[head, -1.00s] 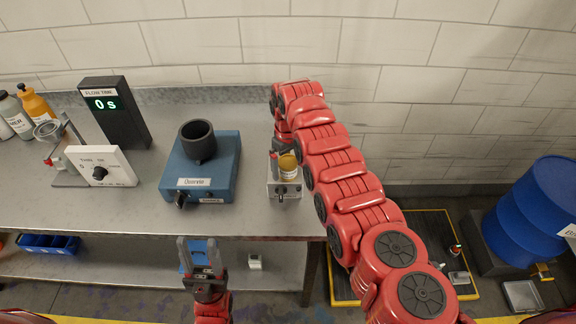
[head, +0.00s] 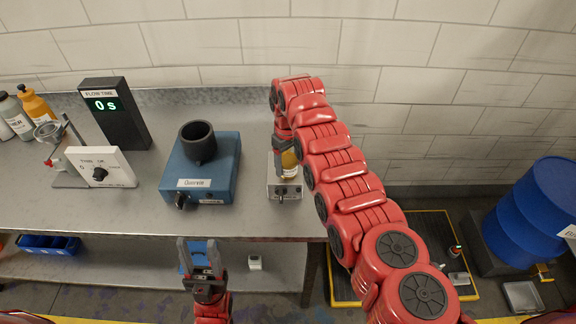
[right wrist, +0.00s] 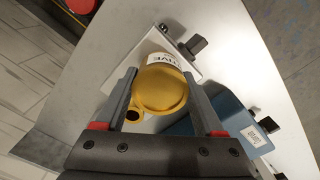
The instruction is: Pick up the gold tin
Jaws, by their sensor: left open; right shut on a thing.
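The gold tin (head: 290,161) stands on or just over a small white device (head: 285,189) at the right end of the bench, partly hidden by my right arm. My left gripper (head: 199,246) is open and empty in front of the bench edge.
A blue device (head: 225,165) with a dark cup (head: 198,142) stands left of the tin. A black flow timer (head: 115,112), a white dial box (head: 103,167) and several bottles (head: 36,104) stand further left. A blue drum (head: 533,217) stands on the floor at right.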

